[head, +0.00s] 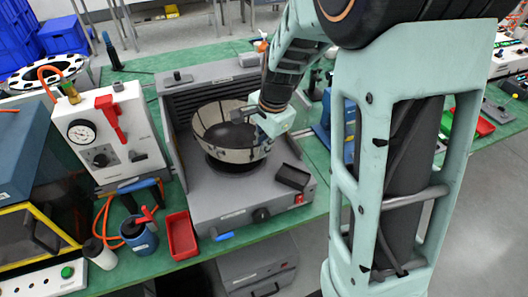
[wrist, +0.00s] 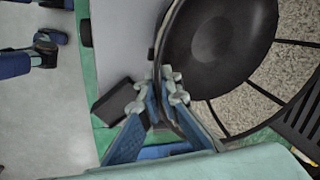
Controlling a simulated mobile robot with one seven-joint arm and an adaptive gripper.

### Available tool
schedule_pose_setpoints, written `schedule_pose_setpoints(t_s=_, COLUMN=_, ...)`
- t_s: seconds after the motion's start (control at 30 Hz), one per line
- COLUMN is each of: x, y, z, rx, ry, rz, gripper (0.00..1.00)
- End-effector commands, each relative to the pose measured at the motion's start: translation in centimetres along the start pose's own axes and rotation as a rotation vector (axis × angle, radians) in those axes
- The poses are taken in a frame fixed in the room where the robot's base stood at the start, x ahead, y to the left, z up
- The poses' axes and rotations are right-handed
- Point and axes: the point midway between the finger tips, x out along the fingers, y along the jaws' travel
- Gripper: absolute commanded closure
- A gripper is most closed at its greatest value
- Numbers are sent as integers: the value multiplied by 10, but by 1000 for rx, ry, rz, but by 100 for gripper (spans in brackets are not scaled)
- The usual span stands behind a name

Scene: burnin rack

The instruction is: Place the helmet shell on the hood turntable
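The helmet shell (head: 247,154) is an open bowl, hollow side up, with pale panels, black lines and a dark centre. In the wrist view its panelled inside (wrist: 238,108) fills the upper right. My gripper (wrist: 168,85) is closed across the shell's rim, one finger on each side. In the head view my gripper (head: 268,118) is at the shell's right edge. The dark round turntable (head: 236,166) shows just under the shell inside the grey hood; most of it is hidden. I cannot tell whether shell and turntable touch.
The grey hood base (head: 225,205) has walls at its back and left. A small black tray (head: 292,177) lies at its right front. A red bin (head: 181,235), a blue canister (head: 139,236) and a white gauge box (head: 118,140) stand left. A black-and-white spotted piece (head: 45,72) is farther back.

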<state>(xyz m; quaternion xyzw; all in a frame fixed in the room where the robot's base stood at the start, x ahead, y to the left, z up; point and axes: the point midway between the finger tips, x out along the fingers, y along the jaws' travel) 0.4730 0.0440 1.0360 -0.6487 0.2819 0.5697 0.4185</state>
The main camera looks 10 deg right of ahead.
Motion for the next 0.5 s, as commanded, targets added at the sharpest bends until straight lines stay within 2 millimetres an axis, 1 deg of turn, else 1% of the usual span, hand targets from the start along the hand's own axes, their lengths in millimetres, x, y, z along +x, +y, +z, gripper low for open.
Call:
schedule_pose_setpoints(t_s=0.03, x=10, y=2, z=3, rx=0, ry=1, rz=-2, gripper=100)
schedule_pose_setpoints(t_s=0.2, x=11, y=3, z=9, rx=1, ry=1, rz=-2, gripper=100)
schedule_pose_setpoints(t_s=0.4, x=11, y=3, z=8, rx=2, ry=2, rz=-2, gripper=100)
schedule_pose_setpoints(t_s=0.5, x=14, y=4, z=8, rx=2, ry=1, rz=-2, gripper=100)
